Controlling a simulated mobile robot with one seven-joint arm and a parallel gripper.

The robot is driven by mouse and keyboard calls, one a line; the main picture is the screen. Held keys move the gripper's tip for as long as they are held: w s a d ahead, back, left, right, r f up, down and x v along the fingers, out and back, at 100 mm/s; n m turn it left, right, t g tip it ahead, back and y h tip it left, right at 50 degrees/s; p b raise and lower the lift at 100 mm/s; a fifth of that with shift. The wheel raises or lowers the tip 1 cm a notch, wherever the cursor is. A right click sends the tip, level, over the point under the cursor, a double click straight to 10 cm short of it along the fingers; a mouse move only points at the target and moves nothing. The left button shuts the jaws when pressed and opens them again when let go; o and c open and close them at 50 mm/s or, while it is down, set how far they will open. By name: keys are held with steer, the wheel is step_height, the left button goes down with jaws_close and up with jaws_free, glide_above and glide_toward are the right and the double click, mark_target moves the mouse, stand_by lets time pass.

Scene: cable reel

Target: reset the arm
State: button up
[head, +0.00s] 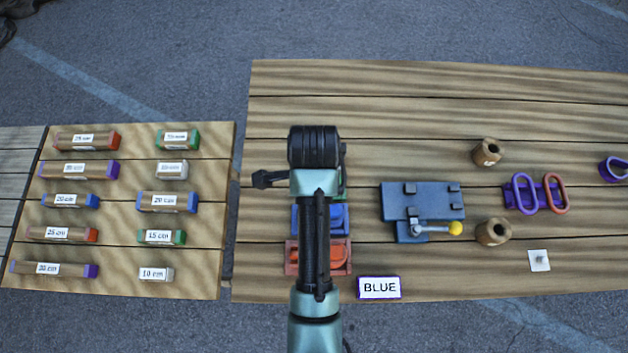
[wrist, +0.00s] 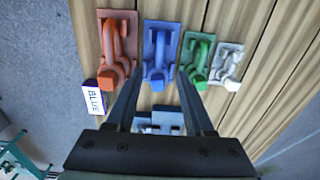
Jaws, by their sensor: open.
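My gripper (wrist: 160,82) is open and empty in the wrist view, its two dark fingers apart above the wooden table. In the head view my arm hides most of the gripper's surroundings, and I cannot make out the fingers there. Beyond the fingertips stand a red holder (wrist: 118,48), a blue holder (wrist: 158,52), a green holder (wrist: 196,60) and a white holder (wrist: 227,65) in a row. In the head view the red holder (head: 291,258) and blue holder (head: 338,219) are partly behind my arm.
A sign reading BLUE (head: 379,288) stands at the table's front edge. Right of my arm are a blue fixture with a yellow-knobbed lever (head: 423,205), two brown hollow blocks (head: 487,152) and purple and orange loops (head: 537,194). Labelled bars (head: 87,141) lie on the left table.

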step_height(320, 180, up, 4)
steer(key=shift+r, duration=0.1)
steer(key=w+r+n+t, duration=0.4)
steer(key=w+r+t, duration=0.2)
steer(key=w+r, duration=0.5)
steer(key=w+r+n+t+b, duration=0.1)
steer(key=w+r+n+t, duration=0.25)
steer(key=r, duration=0.45)
steer(key=w+r+n+t+b, duration=0.15)
steer(key=w+r+t, duration=0.3)
steer(key=r, duration=0.45)
steer(key=s+r+n+t, duration=0.2)
steer(key=r+n+t, duration=0.15)
steer(key=r, duration=0.55)
steer(key=s+r+n+t, duration=0.2)
steer(key=s+r+t, duration=0.15)
steer(key=r, duration=0.55)
steer(key=s+r+n+t+b, duration=0.1)
steer(key=s+r+n+t, duration=0.2)
steer(key=s+r+t, duration=0.3)
steer(key=s+r, duration=0.3)
steer(key=r, duration=0.4)
steer(key=shift+s, duration=0.3)
